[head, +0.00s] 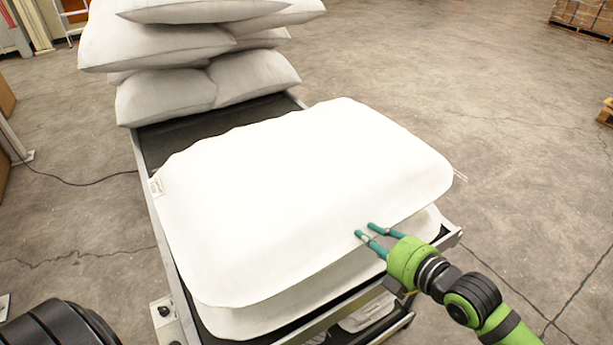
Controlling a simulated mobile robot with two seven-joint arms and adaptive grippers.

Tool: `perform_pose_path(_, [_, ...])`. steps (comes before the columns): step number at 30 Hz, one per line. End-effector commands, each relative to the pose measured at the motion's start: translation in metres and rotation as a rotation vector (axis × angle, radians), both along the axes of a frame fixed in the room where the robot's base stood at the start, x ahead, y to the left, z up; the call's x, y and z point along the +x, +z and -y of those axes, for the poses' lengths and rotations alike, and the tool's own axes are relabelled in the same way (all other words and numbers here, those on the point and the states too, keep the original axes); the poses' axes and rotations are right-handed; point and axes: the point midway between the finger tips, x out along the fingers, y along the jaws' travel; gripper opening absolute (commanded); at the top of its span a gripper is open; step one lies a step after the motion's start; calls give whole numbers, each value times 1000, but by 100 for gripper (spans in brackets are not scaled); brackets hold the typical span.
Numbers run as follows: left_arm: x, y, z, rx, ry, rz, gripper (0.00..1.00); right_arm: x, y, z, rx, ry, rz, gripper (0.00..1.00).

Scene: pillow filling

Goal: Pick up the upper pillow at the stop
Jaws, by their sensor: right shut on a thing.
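Two white pillows lie stacked at the near end of the dark conveyor (183,140). The upper pillow (300,190) is large and plump, with a small label at its left corner. The lower pillow (428,222) shows along the front and right edges, mostly covered by the upper one. My right gripper (365,230) reaches in from the lower right with its teal fingers on the front right side of the upper pillow, and is shut on it. The pinched fabric is hard to make out. My left gripper is out of view.
Several white pillows (160,45) are piled at the conveyor's far end. Another white item (367,314) shows below the conveyor's front edge. A cable (80,183) lies on the floor at left. Concrete floor (480,110) to the right is clear, with boxes (585,14) far back.

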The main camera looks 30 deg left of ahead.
Motion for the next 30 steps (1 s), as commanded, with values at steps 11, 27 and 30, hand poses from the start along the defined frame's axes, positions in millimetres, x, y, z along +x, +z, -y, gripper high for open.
perform_pose_path(11, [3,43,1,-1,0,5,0,0,32,1,-53,-1,-27,0])
perform_pose_path(27, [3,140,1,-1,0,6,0,0,109,2,-199,-3,-108,0])
perform_pose_path(30, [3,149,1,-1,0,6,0,1,121,1,-226,-2,-120,0])
